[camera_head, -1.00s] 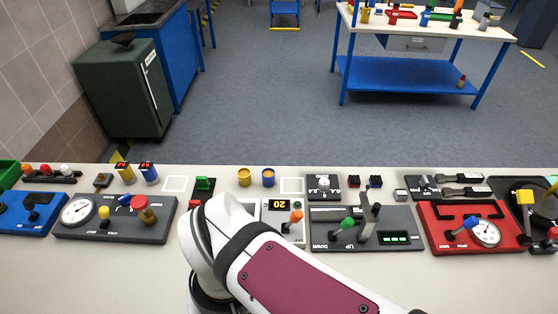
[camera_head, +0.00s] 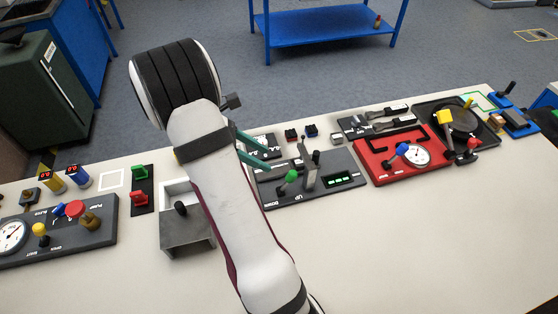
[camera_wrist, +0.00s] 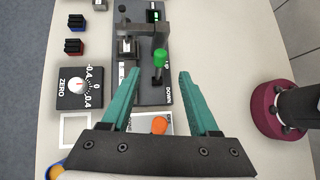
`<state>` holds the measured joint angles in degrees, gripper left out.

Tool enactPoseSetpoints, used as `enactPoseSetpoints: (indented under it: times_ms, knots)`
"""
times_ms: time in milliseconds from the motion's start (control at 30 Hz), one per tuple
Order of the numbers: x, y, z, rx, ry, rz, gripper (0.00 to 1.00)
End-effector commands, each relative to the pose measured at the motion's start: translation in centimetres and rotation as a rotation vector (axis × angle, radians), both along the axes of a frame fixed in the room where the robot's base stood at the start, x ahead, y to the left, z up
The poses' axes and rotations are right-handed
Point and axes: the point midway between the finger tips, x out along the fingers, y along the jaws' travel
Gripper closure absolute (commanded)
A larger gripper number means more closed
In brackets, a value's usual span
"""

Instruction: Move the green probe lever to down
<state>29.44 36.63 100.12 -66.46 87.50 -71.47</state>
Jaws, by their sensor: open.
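The green probe lever (camera_head: 290,177) stands on a dark grey panel (camera_head: 340,184) with DOWN and UP labels and a green-lit display. In the wrist view its green knob (camera_wrist: 160,58) lies toward the UP side of its base, away from the DOWN label. My gripper (camera_head: 267,156) is open, with teal fingers pointing right toward the lever. In the wrist view my gripper (camera_wrist: 155,75) has its fingers spread on either side of the lever's line. The knob is just beyond the fingertips, and nothing is held.
A grey upright post (camera_head: 308,170) stands close behind the lever. An orange knob (camera_wrist: 159,125) lies between the finger bases in the wrist view. A ZERO dial (camera_wrist: 80,87) is beside the panel. A red gauge panel (camera_head: 375,168) stands to the right. The front table is clear.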

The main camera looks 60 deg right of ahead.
Motion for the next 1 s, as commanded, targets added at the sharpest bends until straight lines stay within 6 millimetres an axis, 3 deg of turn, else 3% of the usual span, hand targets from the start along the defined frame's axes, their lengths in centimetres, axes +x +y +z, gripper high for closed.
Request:
enactPoseSetpoints:
  times_ms: [200, 400, 800, 833, 1000]
  knots:
    - [-4.0, -2.3, -4.5, 0.005, 0.002, -0.004, 0.39]
    - [-6.2, -3.8, -7.2, 0.003, -0.001, -0.002, 0.39]
    - [-6.9, -4.3, -8.2, 0.002, -0.004, -0.001, 0.39]
    - [-6.9, -4.3, -8.2, 0.002, -0.004, -0.001, 0.41]
    - [-6.9, -4.3, -8.2, 0.002, -0.004, -0.001, 0.71]
